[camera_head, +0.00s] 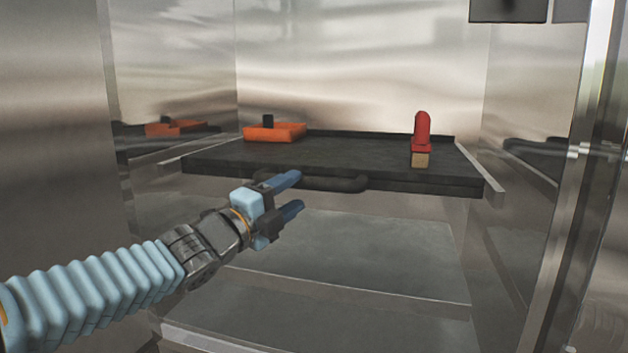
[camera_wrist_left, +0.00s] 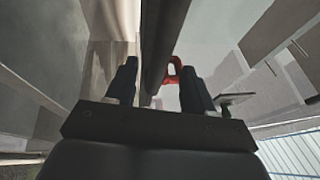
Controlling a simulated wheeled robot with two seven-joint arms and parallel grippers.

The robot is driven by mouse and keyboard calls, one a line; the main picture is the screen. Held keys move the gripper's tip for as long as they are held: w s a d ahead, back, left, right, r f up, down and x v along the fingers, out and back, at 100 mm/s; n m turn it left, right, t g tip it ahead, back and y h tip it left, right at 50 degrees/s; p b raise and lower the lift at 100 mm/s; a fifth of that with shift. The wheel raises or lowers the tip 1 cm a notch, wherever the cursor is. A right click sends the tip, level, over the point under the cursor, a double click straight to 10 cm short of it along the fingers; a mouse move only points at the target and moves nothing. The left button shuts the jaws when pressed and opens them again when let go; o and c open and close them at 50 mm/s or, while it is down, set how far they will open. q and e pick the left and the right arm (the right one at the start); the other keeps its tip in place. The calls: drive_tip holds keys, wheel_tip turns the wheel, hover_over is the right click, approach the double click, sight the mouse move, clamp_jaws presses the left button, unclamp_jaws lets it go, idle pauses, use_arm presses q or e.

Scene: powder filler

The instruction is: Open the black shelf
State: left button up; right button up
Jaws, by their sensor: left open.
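The black shelf (camera_head: 345,153) is a flat dark tray inside a metal cabinet, with a dark bar handle (camera_head: 340,184) along its front edge. My left gripper (camera_head: 298,191) is open and empty, its two blue fingers pointing right toward the left end of the handle. The upper finger appears close to the handle; I cannot tell whether they touch. In the left wrist view my gripper's fingers (camera_wrist_left: 160,66) stand apart, with a long dark bar (camera_wrist_left: 165,35) running between and beyond them; whether it is handle or shelf edge is unclear. My right gripper is out of view.
An orange tray (camera_head: 275,134) with a small black item sits at the shelf's back left. A red object on a tan block (camera_head: 421,160) stands on its right part. A grey lower shelf (camera_head: 365,245) lies below. Metal walls flank both sides.

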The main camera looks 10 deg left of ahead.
use_arm(q)
drive_tip(key=x, duration=0.7)
drive_tip(key=shift+s, duration=0.1)
drive_tip(key=shift+c, duration=0.3)
clamp_jaws()
